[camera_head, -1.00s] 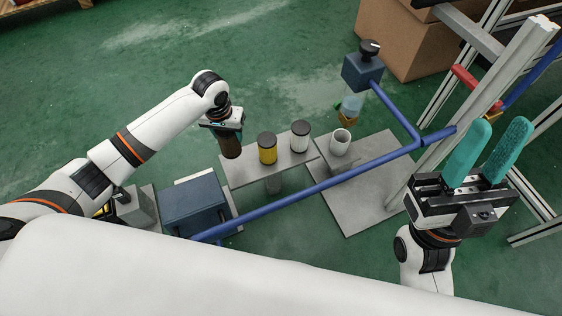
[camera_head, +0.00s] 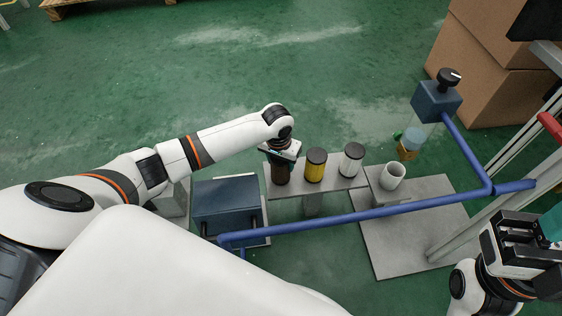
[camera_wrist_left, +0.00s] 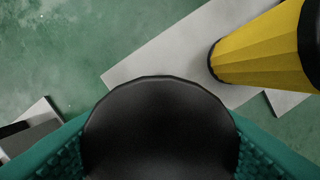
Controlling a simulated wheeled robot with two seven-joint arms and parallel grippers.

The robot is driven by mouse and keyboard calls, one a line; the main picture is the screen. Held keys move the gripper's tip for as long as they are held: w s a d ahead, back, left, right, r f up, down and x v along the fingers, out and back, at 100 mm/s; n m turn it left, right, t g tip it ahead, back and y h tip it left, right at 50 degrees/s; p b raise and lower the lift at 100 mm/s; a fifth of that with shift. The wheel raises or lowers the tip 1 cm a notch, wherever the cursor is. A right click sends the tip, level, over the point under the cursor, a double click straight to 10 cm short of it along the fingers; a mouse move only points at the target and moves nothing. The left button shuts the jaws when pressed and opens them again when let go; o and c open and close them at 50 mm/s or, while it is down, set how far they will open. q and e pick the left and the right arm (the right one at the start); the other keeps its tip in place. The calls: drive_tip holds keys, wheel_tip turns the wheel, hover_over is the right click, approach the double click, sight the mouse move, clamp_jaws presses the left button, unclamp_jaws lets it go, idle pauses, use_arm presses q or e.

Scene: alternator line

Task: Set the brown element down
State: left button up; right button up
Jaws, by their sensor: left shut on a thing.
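The brown element (camera_head: 280,174) is a dark brown cylinder at the left end of a grey shelf (camera_head: 340,183) in the head view. My left gripper (camera_head: 281,157) is shut on its top from above. The element stands upright; I cannot tell whether its bottom touches the shelf. In the left wrist view its round black cap (camera_wrist_left: 158,130) fills the space between the teal finger pads and hides the body below. A yellow element (camera_head: 315,168) with a black cap stands just right of it. My right gripper (camera_head: 548,225) is cut off at the right edge.
A white element (camera_head: 351,161) with a black cap and an open white cup (camera_head: 392,178) stand further right. A blue pipe (camera_head: 350,216) runs in front of the shelf. A blue box (camera_head: 226,205) is at left, and cardboard boxes (camera_head: 480,90) are behind.

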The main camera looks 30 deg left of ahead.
use_arm(q)
drive_tip(key=o, duration=1.1)
drive_tip(key=shift+f, duration=0.15)
drive_tip(key=shift+c, duration=0.2)
